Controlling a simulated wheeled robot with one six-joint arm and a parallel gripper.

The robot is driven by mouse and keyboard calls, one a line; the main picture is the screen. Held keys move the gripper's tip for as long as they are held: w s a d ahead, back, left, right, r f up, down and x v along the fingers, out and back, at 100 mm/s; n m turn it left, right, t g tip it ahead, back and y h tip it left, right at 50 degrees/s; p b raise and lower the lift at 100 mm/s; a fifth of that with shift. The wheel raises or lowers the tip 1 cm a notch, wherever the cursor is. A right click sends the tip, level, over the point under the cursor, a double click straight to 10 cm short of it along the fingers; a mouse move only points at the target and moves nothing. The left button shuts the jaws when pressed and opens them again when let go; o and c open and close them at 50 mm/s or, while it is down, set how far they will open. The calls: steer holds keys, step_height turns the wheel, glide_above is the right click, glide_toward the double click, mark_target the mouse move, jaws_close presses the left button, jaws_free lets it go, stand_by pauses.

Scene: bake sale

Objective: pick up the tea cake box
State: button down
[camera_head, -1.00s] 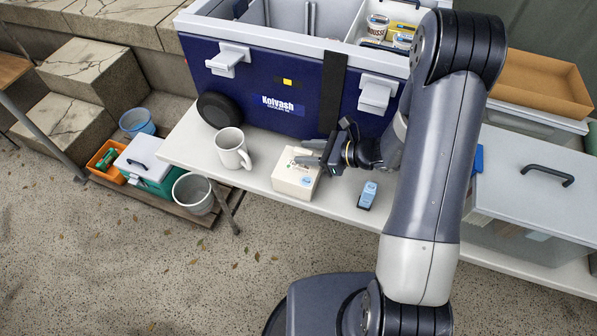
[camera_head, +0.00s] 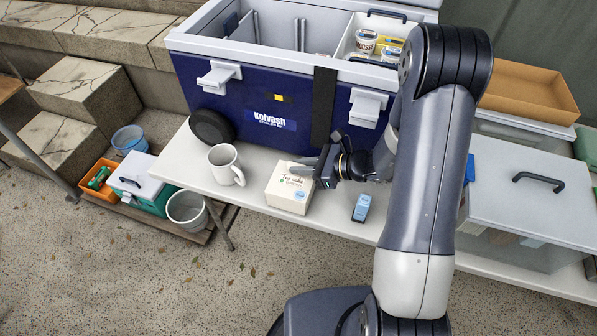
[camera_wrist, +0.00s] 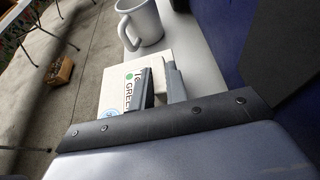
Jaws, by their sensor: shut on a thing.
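The tea cake box (camera_head: 286,192) is a small cream carton with printing on its top and a blue round sticker. It sits on the white table, right of the mug. My gripper (camera_head: 304,167) reaches in from the right, with its fingers at the box's far right part. The fingers and palm hide part of the box there. I see no clear gap under the box.
A grey-white mug (camera_head: 224,166) stands close left of the box. A blue device (camera_head: 362,208) lies to the right. A large blue cooler (camera_head: 262,100) stands behind. A lidded clear bin (camera_head: 530,205) is at the right. The white table's (camera_head: 250,203) front edge is close to the box.

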steer(key=shift+r, duration=0.6)
step_height(320, 180, up, 2)
steer(key=shift+r, duration=0.1)
steer(key=s+a+b, duration=0.1)
steer(key=s+a, duration=0.2)
steer(key=s, duration=0.5)
steer(key=s+a+b, duration=0.1)
steer(key=s+a, duration=0.2)
steer(key=s, duration=0.6)
steer(key=shift+a+b, duration=0.15)
steer(key=shift+b, duration=0.2)
